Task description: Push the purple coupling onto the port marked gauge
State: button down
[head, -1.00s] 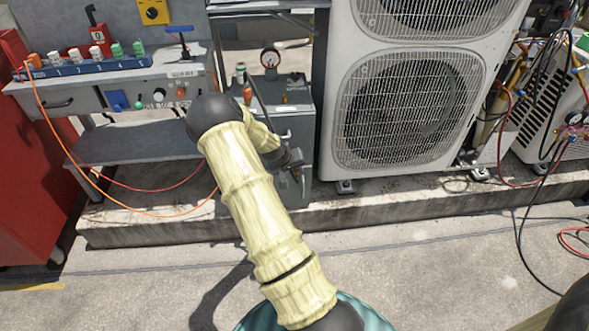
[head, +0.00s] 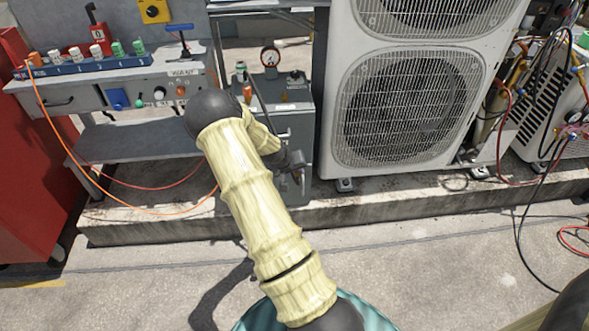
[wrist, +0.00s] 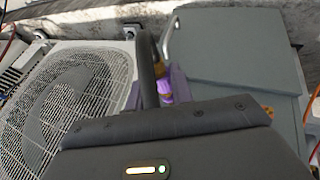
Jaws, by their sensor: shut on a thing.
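The purple coupling (wrist: 164,87) shows in the wrist view between the fingers of my gripper (wrist: 158,80), which is shut on it. A brass-coloured part shows just beyond it, and a thick dark hose or bar runs up beside it. In the head view my arm hides the coupling and most of the gripper, low in front of a grey cabinet (head: 299,125). A round dial (head: 270,57) stands on that cabinet. I cannot read a gauge marking on any port, and I cannot tell whether the coupling touches one.
A large white condenser unit (head: 335,100) stands right of the cabinet. A grey workbench (head: 150,72) with coloured fittings is at left, beside a red cabinet (head: 25,190). An orange hose (head: 120,203) loops below the bench.

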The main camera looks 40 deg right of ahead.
jog(key=shift+s+a+p, duration=0.15)
jog(key=shift+s+a, duration=0.25)
jog(key=shift+s, duration=0.25)
jog(key=shift+s+a+p, duration=0.15)
jog(key=shift+s+a, duration=0.25)
jog(key=shift+s, duration=0.25)
jog(key=c, duration=1.8)
grip_release()
grip_shut()
jog(key=a+r+n+t, duration=0.1)
jog(key=a+r+n, duration=0.1)
jog(key=a, duration=1.2)
jog(key=w+a+r+n+t+y, duration=0.1)
jog(key=a+r+n, duration=0.1)
jog(key=a, duration=1.3)
jog(key=shift+a, duration=0.2)
jog(key=shift+n, duration=0.3)
